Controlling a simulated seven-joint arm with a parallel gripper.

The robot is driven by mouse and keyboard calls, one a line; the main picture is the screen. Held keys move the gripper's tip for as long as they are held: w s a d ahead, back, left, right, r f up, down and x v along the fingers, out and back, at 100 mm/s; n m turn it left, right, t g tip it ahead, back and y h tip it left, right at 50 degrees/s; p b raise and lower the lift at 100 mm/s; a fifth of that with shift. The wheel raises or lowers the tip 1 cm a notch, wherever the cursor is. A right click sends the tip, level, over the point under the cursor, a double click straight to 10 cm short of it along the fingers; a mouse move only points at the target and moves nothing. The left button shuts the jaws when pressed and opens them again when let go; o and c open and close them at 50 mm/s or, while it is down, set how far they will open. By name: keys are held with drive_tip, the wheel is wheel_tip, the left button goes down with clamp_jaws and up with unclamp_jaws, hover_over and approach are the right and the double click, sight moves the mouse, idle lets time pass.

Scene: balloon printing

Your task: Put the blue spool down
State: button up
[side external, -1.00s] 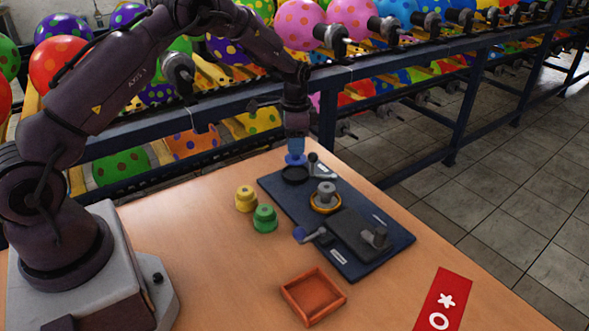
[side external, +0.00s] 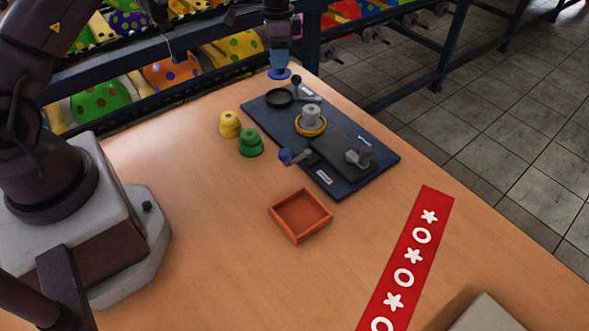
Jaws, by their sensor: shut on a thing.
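My gripper (side external: 279,52) is at the back of the table, pointing down and shut on the blue spool (side external: 279,73). The spool is upright, with its wide flange lowest. It appears just above and behind the round black dish (side external: 279,97) at the far left corner of the dark blue board (side external: 262,120). A small gap shows between spool and dish. The finger tips are too small to make out. A yellow spool (side external: 230,125) and a green spool (side external: 250,143) stand on the table left of the board.
The board also carries a grey spool-like piece in a yellow ring (side external: 311,120), a black plate (side external: 343,155) and a lever with a blue knob (side external: 286,156). An empty orange tray (side external: 285,232) and a red patterned strip (side external: 405,270) lie in front. The left tabletop is clear.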

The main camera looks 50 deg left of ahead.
drive_tip(key=s+d+r, duration=0.2)
drive_tip(key=s+d, duration=0.2)
drive_tip(key=d, duration=0.4)
drive_tip(key=s+d+r, duration=0.2)
drive_tip(key=s+d, duration=0.3)
drive_tip(key=d, duration=0.2)
drive_tip(key=s+d, duration=0.4)
drive_tip(key=s, duration=0.6)
drive_tip(key=s+d, duration=0.4)
drive_tip(key=s, duration=0.6)
approach(300, 216)
drive_tip(key=shift+s+f, duration=0.25)
drive_tip(key=shift+w+f, duration=0.15)
drive_tip(key=shift+f, duration=0.8)
drive_tip(key=shift+w+f, duration=0.1)
drive_tip(key=shift+f, duration=0.8)
drive_tip(key=shift+f, duration=0.1)
